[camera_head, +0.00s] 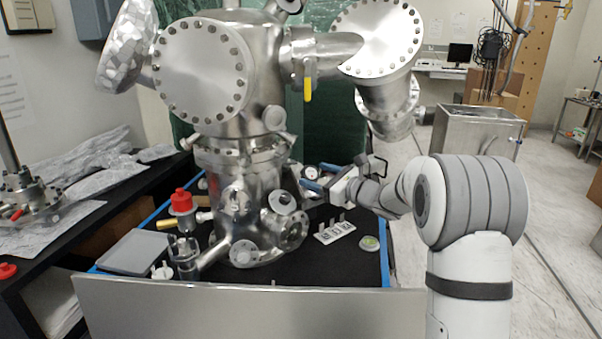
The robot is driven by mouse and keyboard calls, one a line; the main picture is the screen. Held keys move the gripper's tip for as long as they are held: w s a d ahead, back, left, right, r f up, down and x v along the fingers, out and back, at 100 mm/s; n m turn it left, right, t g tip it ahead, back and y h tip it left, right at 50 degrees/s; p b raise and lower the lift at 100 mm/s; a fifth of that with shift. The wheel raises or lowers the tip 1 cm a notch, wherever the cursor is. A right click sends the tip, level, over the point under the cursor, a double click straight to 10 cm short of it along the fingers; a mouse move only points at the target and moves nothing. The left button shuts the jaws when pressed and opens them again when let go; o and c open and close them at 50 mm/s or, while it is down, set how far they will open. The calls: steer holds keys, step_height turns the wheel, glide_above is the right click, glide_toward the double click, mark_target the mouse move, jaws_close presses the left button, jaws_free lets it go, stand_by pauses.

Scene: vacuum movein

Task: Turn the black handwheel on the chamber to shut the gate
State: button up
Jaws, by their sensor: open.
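The steel vacuum chamber (240,160) stands upright on a black-topped cart in the middle of the view. My gripper (318,178) reaches in from the right at the chamber's lower right side. Its two blue-tipped fingers are apart and nothing shows held between them. A small round white-faced part (311,172) shows close to the fingertips, by the chamber wall. I cannot clearly make out the black handwheel; dark parts near the fingers blend with the background. Whether my fingers touch anything there cannot be told.
The black cart top (330,268) holds a white block with upright pegs (334,232), a round green-topped item (369,243), a grey case (138,252) and a red-capped part (182,201). A yellow-handled valve (308,85) hangs above my gripper. Floor at right is open.

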mark_target(312, 173)
steer(key=x, duration=0.5)
steer(key=shift+p, duration=0.3)
